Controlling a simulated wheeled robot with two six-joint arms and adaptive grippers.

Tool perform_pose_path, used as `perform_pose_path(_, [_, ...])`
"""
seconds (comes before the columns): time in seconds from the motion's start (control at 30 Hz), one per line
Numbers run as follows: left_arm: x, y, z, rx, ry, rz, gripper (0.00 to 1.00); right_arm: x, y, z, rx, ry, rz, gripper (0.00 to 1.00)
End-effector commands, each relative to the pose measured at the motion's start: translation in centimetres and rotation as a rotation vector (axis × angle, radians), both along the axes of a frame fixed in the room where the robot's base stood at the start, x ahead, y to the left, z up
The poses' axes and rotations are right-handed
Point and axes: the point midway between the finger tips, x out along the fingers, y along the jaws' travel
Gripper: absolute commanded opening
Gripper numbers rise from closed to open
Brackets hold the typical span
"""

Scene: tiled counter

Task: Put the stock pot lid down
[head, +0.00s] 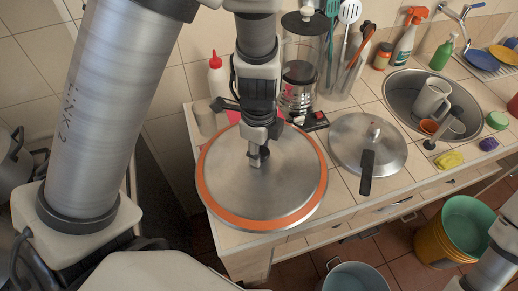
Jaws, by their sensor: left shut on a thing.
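The stock pot lid (225,190) is a large round steel disc with an orange ring near its rim. It lies roughly flat over the left end of the tiled counter and covers the front left corner. My left gripper (258,156) comes down from above and is shut on the lid near its middle; the fingers hide the handle. I cannot tell whether the lid touches the counter or hangs just above it. Only a part of my right arm shows at the lower right edge; its gripper is out of view.
A lidded pan (350,140) with a dark handle stands right of the lid. A blender (299,75), utensils and a red-capped bottle (217,76) stand behind. Buckets (466,223) stand on the floor.

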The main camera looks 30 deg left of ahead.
Motion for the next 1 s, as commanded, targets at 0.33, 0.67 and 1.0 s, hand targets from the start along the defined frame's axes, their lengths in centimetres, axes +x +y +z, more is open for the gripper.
perform_pose_path(0.33, [0.0,0.0,-0.4,0.000,0.000,0.000,0.60,0.0,0.0,-0.5,0.000,0.000,0.000,0.40])
perform_pose_path(0.67, [0.0,0.0,0.7,0.000,0.000,0.000,0.60,0.0,0.0,0.7,0.000,0.000,0.000,0.40])
perform_pose_path(1.0, [0.1,0.0,8.4,-0.002,-0.008,-0.001,0.60,0.0,0.0,0.6,0.000,0.000,0.000,0.40])
